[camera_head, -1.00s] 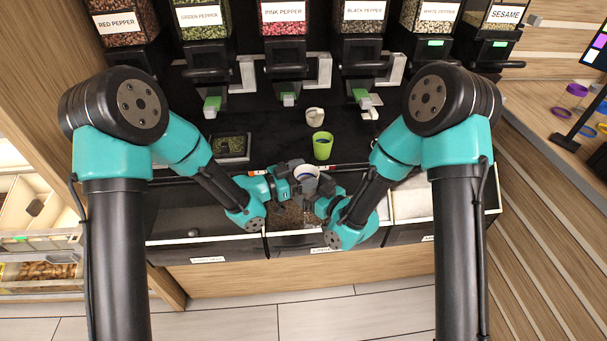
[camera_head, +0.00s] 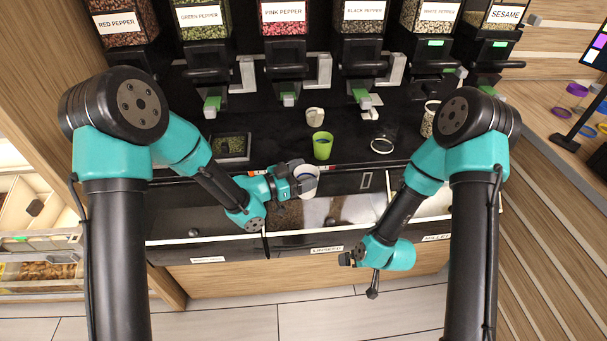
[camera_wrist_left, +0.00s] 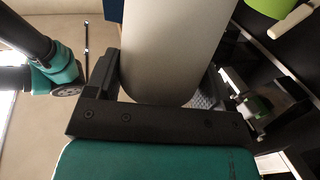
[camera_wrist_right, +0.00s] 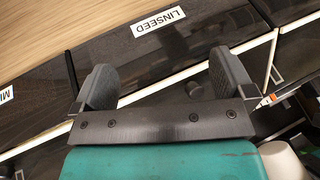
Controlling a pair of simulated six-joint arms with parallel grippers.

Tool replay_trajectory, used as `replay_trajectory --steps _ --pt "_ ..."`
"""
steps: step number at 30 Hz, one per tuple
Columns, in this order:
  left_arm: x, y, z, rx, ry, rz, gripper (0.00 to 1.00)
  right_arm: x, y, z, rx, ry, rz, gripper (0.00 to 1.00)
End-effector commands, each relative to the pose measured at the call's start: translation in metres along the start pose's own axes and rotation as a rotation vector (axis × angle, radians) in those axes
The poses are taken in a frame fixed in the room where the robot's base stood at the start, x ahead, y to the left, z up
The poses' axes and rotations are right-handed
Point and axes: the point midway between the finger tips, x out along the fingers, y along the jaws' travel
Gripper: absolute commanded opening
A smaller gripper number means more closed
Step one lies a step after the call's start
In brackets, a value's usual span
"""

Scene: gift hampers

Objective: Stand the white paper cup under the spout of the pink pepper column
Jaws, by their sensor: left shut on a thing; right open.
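The white paper cup (camera_head: 306,179) is in my left gripper (camera_head: 300,179), which is shut on it over the front bins. In the left wrist view the cup (camera_wrist_left: 172,50) fills the space between the fingers. The counter directly under that spout looks clear. My right gripper (camera_head: 358,262) is away from the cup, in front of the drawers. In the right wrist view it (camera_wrist_right: 162,88) is open and empty.
A green cup (camera_head: 322,146) and a small white cup (camera_head: 315,117) stand right of the spout. A dark framed tray (camera_head: 231,147) lies to its left. A clear round item (camera_head: 382,145) and a jar (camera_head: 429,118) are farther right. Labelled bins (camera_head: 207,247) line the front.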

Motion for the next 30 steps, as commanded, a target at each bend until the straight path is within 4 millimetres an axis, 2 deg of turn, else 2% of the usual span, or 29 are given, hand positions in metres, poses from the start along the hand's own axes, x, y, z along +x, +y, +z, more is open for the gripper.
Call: replay_trajectory --steps 1,3,6,9,13,25,30 --pt "0.000 0.000 0.000 0.000 0.000 0.000 0.50 -0.002 0.008 0.019 0.056 -0.065 0.015 1.00" --pt "0.000 0.000 0.000 0.000 0.000 0.000 0.50 -0.006 0.016 0.041 0.127 -0.148 0.032 1.00" --pt "0.000 0.000 0.000 0.000 0.000 0.000 0.50 -0.011 0.022 0.067 0.207 -0.240 0.047 1.00" --pt "0.000 0.000 0.000 0.000 0.000 0.000 0.50 -0.015 0.024 0.081 0.252 -0.293 0.056 1.00" --pt "0.000 0.000 0.000 0.000 0.000 0.000 0.50 -0.017 0.025 0.086 0.271 -0.314 0.059 1.00" --pt "0.000 0.000 0.000 0.000 0.000 -0.001 0.50 -0.017 0.025 0.085 0.268 -0.311 0.059 1.00" --pt "-0.009 -0.008 -0.001 0.000 0.000 -0.043 0.50 -0.017 0.025 0.085 0.267 -0.310 0.059 1.00"
